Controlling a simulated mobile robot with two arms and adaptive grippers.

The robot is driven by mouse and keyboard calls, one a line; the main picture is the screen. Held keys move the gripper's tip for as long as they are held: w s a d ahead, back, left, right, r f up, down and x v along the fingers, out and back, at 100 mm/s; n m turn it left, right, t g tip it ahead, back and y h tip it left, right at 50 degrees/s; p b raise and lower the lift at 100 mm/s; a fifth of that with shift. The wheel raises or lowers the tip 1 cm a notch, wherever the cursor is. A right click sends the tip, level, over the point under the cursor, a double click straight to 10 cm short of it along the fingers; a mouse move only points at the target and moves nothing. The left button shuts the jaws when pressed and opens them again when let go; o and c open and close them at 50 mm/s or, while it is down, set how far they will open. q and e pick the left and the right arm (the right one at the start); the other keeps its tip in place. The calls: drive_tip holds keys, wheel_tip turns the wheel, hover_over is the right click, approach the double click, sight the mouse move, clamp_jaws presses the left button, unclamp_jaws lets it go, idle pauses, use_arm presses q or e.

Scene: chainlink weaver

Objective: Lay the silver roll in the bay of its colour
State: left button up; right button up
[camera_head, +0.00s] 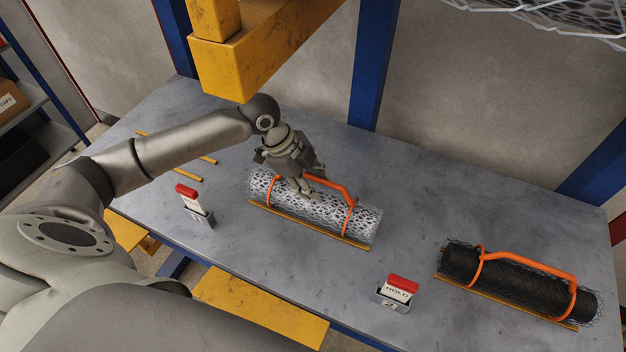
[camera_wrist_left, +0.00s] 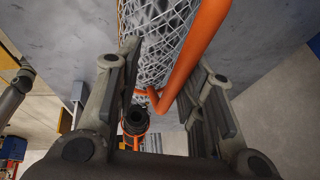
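The silver mesh roll (camera_head: 325,213) lies on the table in the middle of the head view, with an orange carrying handle (camera_head: 333,184) over it. A yellow strip (camera_head: 310,229) runs along its near side. My left gripper (camera_head: 312,186) is at the handle, just over the roll. In the left wrist view its two fingers stand apart, with the silver roll (camera_wrist_left: 160,45) and the orange handle (camera_wrist_left: 192,52) showing between them. I see no clear grip on the handle. My right gripper is not in view.
A black roll (camera_head: 510,279) with an orange handle lies at the right. Two small stands with red-topped cards (camera_head: 187,191) (camera_head: 401,284) stand near the front edge. An empty pair of yellow strips (camera_head: 187,174) lies at the left. A yellow beam (camera_head: 255,62) hangs overhead at the back.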

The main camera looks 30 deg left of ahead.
use_arm(q)
drive_tip(key=v, duration=1.2)
